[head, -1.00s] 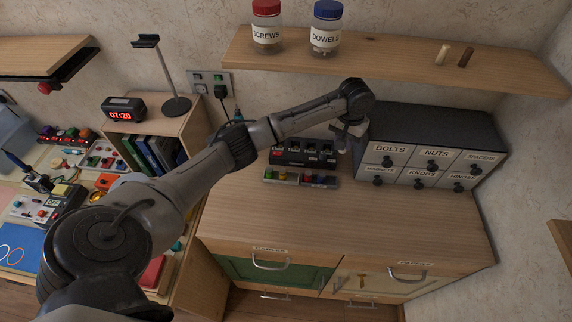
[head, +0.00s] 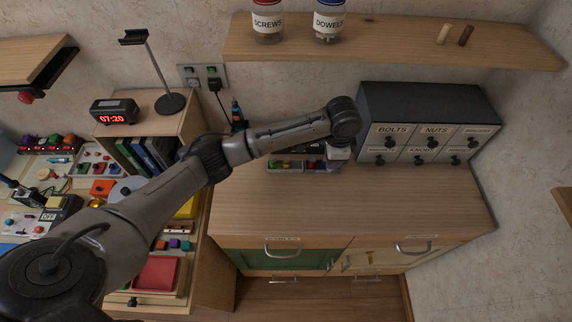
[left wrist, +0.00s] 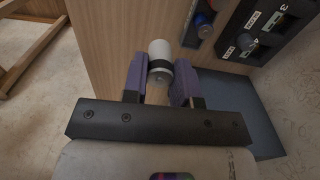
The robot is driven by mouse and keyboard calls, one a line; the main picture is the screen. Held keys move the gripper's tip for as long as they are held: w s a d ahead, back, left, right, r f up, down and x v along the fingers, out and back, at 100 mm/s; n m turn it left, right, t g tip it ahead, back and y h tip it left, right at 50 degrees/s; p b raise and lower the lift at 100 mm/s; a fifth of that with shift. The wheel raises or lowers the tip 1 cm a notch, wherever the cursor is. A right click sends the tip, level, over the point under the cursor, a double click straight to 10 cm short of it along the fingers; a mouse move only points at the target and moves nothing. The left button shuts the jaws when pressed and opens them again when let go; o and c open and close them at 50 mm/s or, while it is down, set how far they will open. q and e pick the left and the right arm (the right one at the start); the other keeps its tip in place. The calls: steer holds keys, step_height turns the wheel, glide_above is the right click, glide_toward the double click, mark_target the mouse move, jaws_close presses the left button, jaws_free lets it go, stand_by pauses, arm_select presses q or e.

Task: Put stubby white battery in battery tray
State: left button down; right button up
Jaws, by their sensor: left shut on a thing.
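The stubby white battery (left wrist: 160,50), a white cylinder with a dark band, is between the purple fingers of my left gripper (left wrist: 160,74) in the left wrist view. The gripper is shut on it, above the wooden counter. In the head view my left gripper (head: 339,151) is at the back of the counter, just right of the battery tray (head: 284,172); my arm hides part of that area. The tray holds small yellow, green, red and blue items. Its grey edge also shows in the left wrist view (left wrist: 190,36), right of the battery and apart from it. My right gripper is not in view.
A black unit with numbered labels (left wrist: 262,28) stands beside the tray. A drawer cabinet (head: 428,100) stands at the counter's right. A shelf (head: 390,42) with jars hangs above. The front of the counter (head: 350,205) is clear.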

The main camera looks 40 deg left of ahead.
arm_select(q)
steer(key=a+f, duration=0.2)
steer(key=a, duration=0.2)
steer(key=s+a+f, duration=0.1)
steer(key=a+f, duration=0.1)
steer(key=a, duration=0.1)
steer(key=a+f+b, duration=0.1)
steer(key=a+f, duration=0.2)
steer(key=a, duration=0.1)
steer(key=shift+s+a, duration=0.15)
steer(key=shift+a, duration=0.15)
step_height(320, 180, down, 3)
steer(key=shift+f+b, duration=0.1)
steer(key=shift+b, duration=0.25)
steer(key=shift+f, duration=0.35)
steer(key=c, duration=0.9)
jaws_free()
steer(key=shift+f, duration=0.15)
step_height(320, 180, up, 12)
steer(key=p, duration=0.1)
steer(key=shift+p, duration=0.3)
